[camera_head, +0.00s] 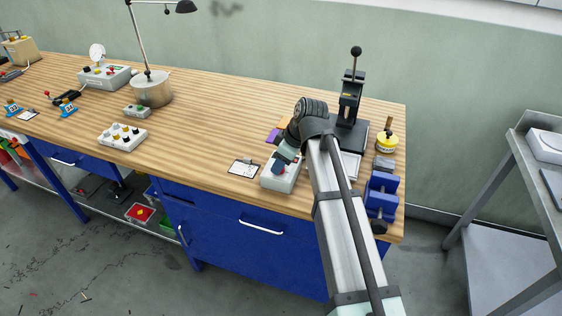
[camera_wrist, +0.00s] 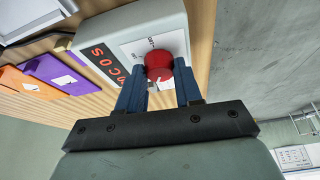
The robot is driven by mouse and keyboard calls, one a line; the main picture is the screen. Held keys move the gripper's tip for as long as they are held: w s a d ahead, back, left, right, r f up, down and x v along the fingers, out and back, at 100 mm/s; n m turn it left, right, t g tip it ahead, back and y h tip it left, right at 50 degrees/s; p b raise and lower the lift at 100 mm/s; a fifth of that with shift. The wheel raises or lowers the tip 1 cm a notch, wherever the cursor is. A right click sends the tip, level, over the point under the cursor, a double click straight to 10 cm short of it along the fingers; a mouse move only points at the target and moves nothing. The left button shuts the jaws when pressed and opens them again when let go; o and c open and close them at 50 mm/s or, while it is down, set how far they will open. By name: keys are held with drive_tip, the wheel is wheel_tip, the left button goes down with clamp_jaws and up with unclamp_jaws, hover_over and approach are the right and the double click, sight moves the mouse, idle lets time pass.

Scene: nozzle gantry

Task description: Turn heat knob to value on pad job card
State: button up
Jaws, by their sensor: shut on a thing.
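The heat knob (camera_wrist: 158,66) is a red round knob on a light grey box (camera_wrist: 180,20), seen in the wrist view. The box front has a white dial plate and a black strip with red characters. My gripper (camera_wrist: 158,80) is shut on the knob, one blue finger on each side. In the head view the grey box (camera_head: 272,182) stands at the front edge of the bench, with my gripper (camera_head: 283,164) over it.
A black press (camera_head: 350,100), a yellow round item (camera_head: 386,142) and a blue vise (camera_head: 381,195) stand to the right.

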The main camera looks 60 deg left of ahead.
drive_tip(key=m+t, duration=0.1)
drive_tip(key=m, duration=0.3)
drive_tip(key=shift+s+d+m+t+y, duration=0.1)
drive_tip(key=shift+s+m+t+y, duration=0.1)
drive_tip(key=shift+m+t+y, duration=0.15)
drive_tip(key=m+t, duration=0.2)
drive_tip(key=m, duration=0.2)
drive_tip(key=shift+s+m, duration=0.1)
drive_tip(key=shift+m, duration=0.15)
drive_tip(key=m, duration=0.2)
drive_tip(key=m+t, duration=0.1)
drive_tip(key=m, duration=0.1)
drive_tip(key=shift+s+m+t, duration=0.1)
drive_tip(key=shift+m+t, duration=0.15)
drive_tip(key=shift+m, duration=0.05)
drive_tip(key=shift+m+t+h, duration=0.6)
drive_tip(key=shift+m+h, duration=0.15)
drive_tip(key=shift+m, duration=1.45)
drive_tip(key=o, duration=1)
drive_tip(key=shift+s, duration=0.1)
